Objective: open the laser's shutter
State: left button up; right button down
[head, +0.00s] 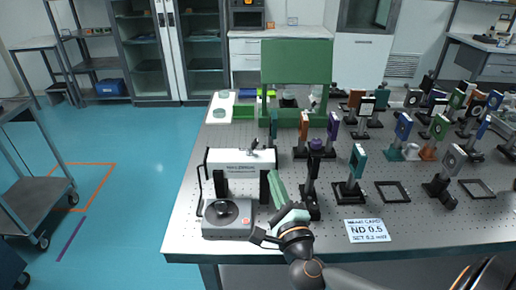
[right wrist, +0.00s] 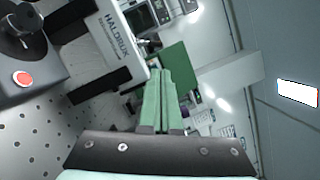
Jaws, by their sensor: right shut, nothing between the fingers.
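The laser (head: 238,162) is a white box on black posts on the optical table, with dark lettering on its side. It also shows tilted in the right wrist view (right wrist: 108,45). Small dark fittings (head: 256,144) stand on its top towards the right end; I cannot tell whether one is the shutter or how it is set. My right gripper (head: 273,176) has green fingers pressed together and empty, just right of the laser's right end. Its fingers fill the middle of the right wrist view (right wrist: 155,72); contact with the laser cannot be told. My left gripper is out of view.
A grey control box (head: 228,228) with a black knob stands in front of the laser; its red button (right wrist: 22,79) shows in the right wrist view. Several post-mounted optics crowd the right, near a teal-plated mount (head: 357,162). A white "ND 0.5" card (head: 367,230) lies near the front edge.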

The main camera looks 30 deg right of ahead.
aim_at(265, 160)
jog(key=shift+w+d+f+m, duration=0.1)
jog(key=shift+d+m, duration=0.05)
jog(key=shift+m, duration=0.15)
jog(key=x, duration=1)
jog(key=shift+d+p, duration=0.15)
jog(key=shift+p, duration=0.2)
jog(key=shift+w, duration=0.1)
